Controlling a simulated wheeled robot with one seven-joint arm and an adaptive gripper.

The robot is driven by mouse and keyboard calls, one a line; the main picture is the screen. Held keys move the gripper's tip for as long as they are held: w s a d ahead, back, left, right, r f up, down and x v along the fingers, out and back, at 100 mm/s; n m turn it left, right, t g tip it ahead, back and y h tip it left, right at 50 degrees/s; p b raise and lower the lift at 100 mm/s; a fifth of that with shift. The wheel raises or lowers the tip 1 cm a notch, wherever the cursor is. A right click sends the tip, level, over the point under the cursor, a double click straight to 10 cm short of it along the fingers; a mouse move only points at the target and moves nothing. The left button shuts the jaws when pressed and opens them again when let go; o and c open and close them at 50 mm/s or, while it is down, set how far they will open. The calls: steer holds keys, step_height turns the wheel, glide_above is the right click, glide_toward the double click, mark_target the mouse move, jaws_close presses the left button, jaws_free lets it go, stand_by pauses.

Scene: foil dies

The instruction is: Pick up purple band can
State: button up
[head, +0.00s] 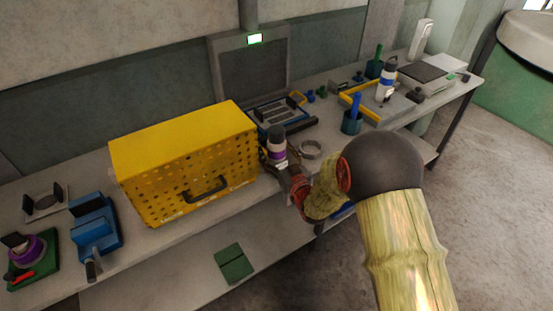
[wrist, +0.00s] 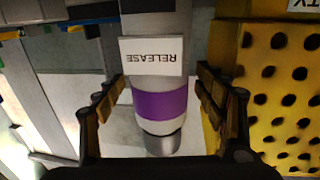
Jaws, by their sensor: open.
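The purple band can (head: 277,146) stands on the bench just right of the yellow box, white with a purple band and a dark top. In the wrist view the can (wrist: 160,102) appears between my fingers, with its purple band and grey end in front. My gripper (head: 280,164) is open at the can. In the wrist view my gripper (wrist: 160,88) has one finger on each side of it, with a narrow gap visible on the left. On the right I cannot tell whether the finger touches.
The yellow perforated box (head: 170,165) stands close beside the can; its holed wall (wrist: 285,85) is near my right finger in the wrist view. A grey ring (head: 311,150) lies to the right.

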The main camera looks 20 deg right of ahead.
steer(key=c, duration=0.3)
steer(key=shift+r, duration=0.15)
steer(key=c, duration=1.4)
